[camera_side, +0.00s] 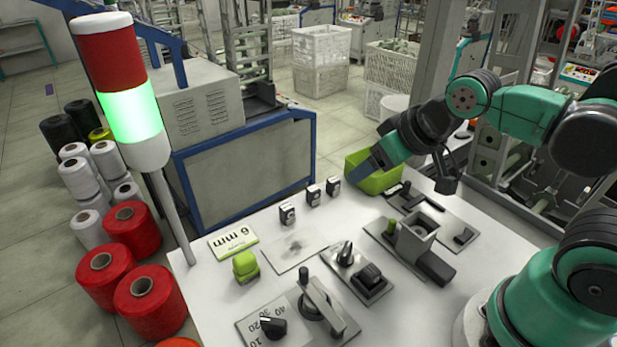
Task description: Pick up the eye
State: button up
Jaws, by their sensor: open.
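Three small dark-and-silver blocks with round faces stand in a slanting row at the back of the white table: a near one (287,214), a middle one (313,195) and a far one (333,187). They look like the eyes, but their holes are too small to make out.
A "6 mm" plate (233,240) and a lime-green piece (245,266) lie at the table's left. A dial plate (272,327), a switch plate (358,277) and a grey box fixture (415,240) fill the front and right. A signal tower (120,95) stands at the left edge.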

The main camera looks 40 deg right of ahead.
dwell(0.3)
jog(key=m+g, duration=0.1)
jog(key=g, duration=0.6)
send_over(372, 270)
notch_tip(372, 270, down, 6)
jog(key=shift+w+r, duration=0.1)
jog(key=shift+r, duration=0.05)
jog(key=shift+f, duration=2.75)
grip_shut()
